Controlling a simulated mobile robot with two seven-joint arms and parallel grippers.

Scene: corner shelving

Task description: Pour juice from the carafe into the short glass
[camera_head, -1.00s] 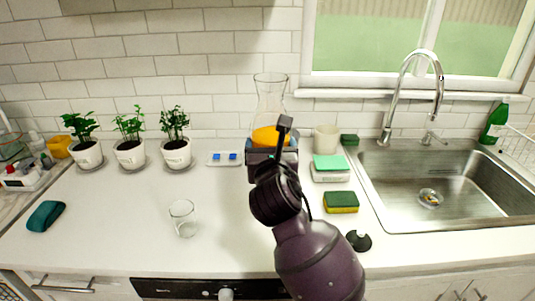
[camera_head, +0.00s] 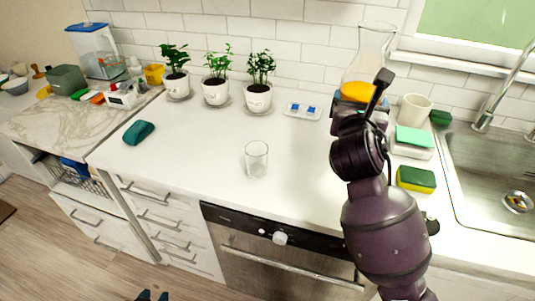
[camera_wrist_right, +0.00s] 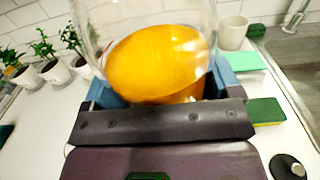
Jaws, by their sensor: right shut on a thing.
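The glass carafe (camera_head: 373,50) with orange juice (camera_head: 362,91) in its lower part stands upright at the back of the counter, near the tiled wall. My right gripper (camera_head: 361,113) is shut around the carafe's lower body. The right wrist view shows its blue finger pads on both sides of the carafe (camera_wrist_right: 150,60); the carafe's base is hidden. The short glass (camera_head: 256,158) is clear, empty and upright on the open counter, left of the carafe. Small dark tips at the bottom edge look like my left gripper (camera_head: 153,296), mostly cut off.
Several potted plants (camera_head: 216,92) and a small tray with blue items (camera_head: 303,110) line the back. A cup (camera_head: 415,110) and sponges (camera_head: 416,179) stand right of the carafe, before the sink (camera_head: 480,180). A teal cloth-like item (camera_head: 139,132) lies left. Counter around the glass is clear.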

